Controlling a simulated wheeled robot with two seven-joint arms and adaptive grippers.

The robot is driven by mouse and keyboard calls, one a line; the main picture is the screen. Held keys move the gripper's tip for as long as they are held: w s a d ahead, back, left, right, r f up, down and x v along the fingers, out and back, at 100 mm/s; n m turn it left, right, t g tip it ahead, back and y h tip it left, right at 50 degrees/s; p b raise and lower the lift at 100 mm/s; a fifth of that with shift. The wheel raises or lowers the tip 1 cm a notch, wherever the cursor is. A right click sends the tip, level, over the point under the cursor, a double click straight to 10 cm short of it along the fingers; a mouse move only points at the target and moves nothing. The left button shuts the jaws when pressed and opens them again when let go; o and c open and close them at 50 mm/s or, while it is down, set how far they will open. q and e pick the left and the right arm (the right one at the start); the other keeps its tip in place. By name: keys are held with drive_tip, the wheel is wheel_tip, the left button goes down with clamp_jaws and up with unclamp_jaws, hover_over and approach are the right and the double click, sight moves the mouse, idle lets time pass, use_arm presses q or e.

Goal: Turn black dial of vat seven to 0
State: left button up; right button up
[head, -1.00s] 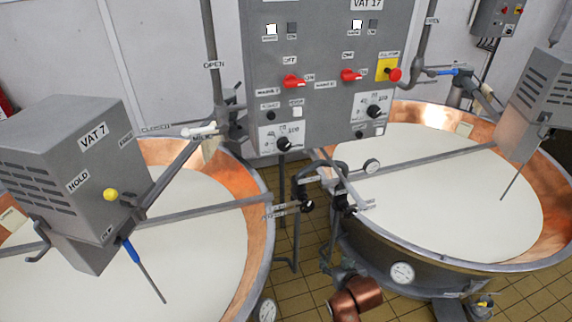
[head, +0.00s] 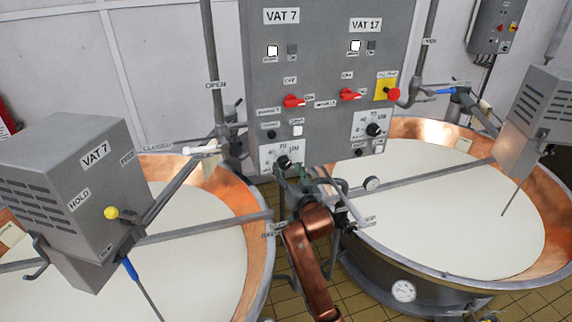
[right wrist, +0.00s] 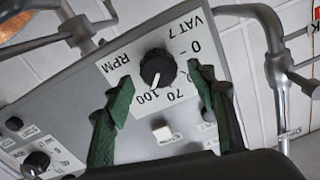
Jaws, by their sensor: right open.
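The black dial of vat seven (head: 284,162) sits on a white scale plate low on the left side of the grey control panel (head: 330,75). In the right wrist view the black dial (right wrist: 157,67) shows close up, upside down, with its white mark toward the 70 and 100 end of the scale; the exact value is unclear. The 0 is on the upper right of the plate there. My right gripper (right wrist: 160,108) is open, its green fingers on either side below the dial and apart from it. In the head view my right gripper (head: 297,180) is just below the dial.
The other black dial, of vat 17 (head: 374,130), is at the panel's right. Red switches (head: 293,101) and a red emergency button (head: 393,94) are above. Two copper vats (head: 258,190) of white liquid flank my arm; pipes run close beside the gripper.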

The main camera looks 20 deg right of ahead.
sight(284, 163)
drive_tip(key=shift+w, duration=1.4)
drive_tip(key=shift+c, duration=0.2)
drive_tip(key=c, duration=1.1)
